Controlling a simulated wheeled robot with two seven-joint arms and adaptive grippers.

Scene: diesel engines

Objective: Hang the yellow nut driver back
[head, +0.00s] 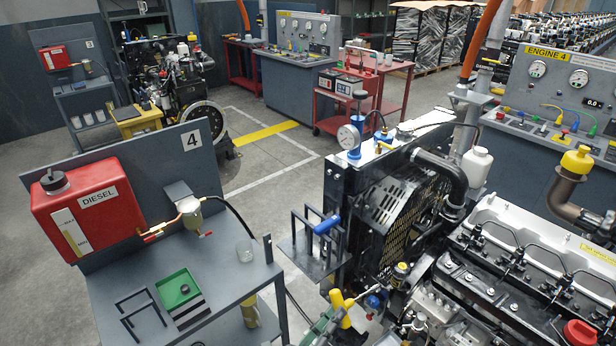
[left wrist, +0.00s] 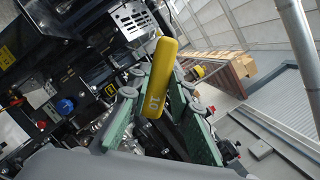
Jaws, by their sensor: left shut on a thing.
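The yellow nut driver (head: 341,308) is in my left gripper (head: 334,318), low in the middle of the head view, beside the engine's front. In the left wrist view its yellow handle (left wrist: 162,75), marked 10, lies tilted between the green fingers of my left gripper (left wrist: 161,100), which are shut on it. A dark rack (head: 308,246) with upright bars stands above and left of the gripper in the head view. A driver with a blue handle (head: 327,225) sits at this rack. My right gripper is not in view.
The engine (head: 480,270) with hoses and a pressure gauge (head: 348,137) fills the right side. Open floor lies behind.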

